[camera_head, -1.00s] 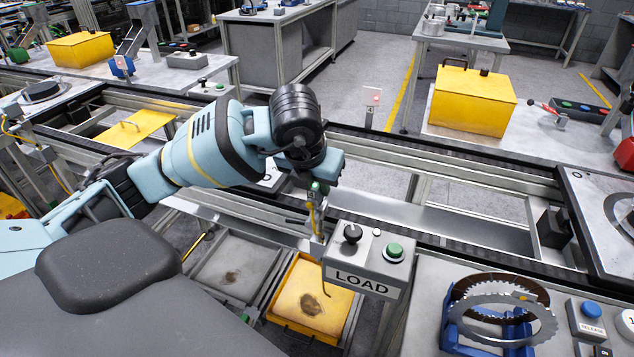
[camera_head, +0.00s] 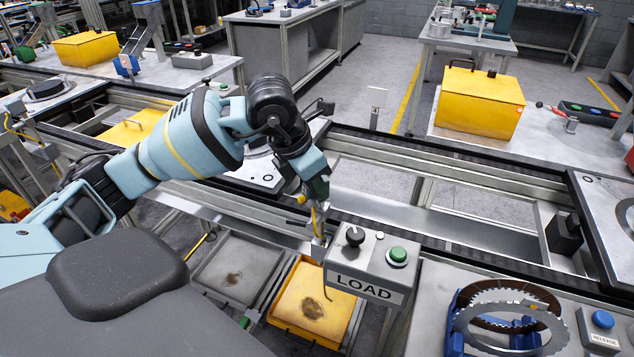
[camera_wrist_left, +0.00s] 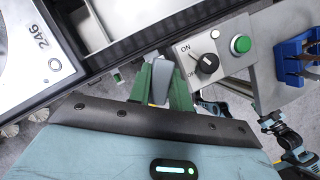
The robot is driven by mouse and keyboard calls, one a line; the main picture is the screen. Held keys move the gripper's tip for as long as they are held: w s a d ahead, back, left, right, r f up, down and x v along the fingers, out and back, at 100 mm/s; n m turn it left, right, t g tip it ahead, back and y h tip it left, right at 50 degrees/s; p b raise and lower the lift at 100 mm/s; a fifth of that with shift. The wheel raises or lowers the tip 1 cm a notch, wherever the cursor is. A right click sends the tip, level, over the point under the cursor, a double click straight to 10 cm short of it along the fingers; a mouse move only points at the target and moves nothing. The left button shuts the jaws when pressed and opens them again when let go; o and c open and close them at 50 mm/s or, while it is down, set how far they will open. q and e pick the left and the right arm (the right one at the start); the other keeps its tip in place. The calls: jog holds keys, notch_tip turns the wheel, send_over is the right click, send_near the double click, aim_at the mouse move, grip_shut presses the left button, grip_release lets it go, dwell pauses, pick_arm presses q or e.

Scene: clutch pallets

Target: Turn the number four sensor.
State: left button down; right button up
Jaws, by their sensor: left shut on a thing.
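The number four sensor (camera_head: 317,219) stands on a thin post with a yellow cable, left of the LOAD box; its head is mostly hidden by my gripper. My left gripper (camera_head: 320,190) is closed around the sensor's head from above. In the left wrist view, my green fingers (camera_wrist_left: 160,85) hold a grey body (camera_wrist_left: 160,82) between them. The small panel marked 4 (camera_head: 377,108) stands across the conveyor and shows no red spot. A small red spot (camera_head: 519,109) shows on the yellow box (camera_head: 480,100). Part of what looks like my right arm shows in the left wrist view, too small to read its gripper.
The LOAD box (camera_head: 370,262), with a black knob and green button, stands close right of the sensor. Conveyor rails (camera_head: 440,222) run behind it. A yellow tray (camera_head: 313,300) lies below. A blue rack with toothed rings (camera_head: 459,325) stands at the right.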

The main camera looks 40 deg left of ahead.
dwell(0.3)
pick_arm(q)
jog(key=c, duration=1.3)
grip_release()
jog(key=shift+r, duration=0.1)
jog(key=v, duration=0.7)
jog(key=shift+s+a+r, duration=0.1)
jog(key=shift+s+r, duration=0.05)
jog(key=shift+r, duration=0.15)
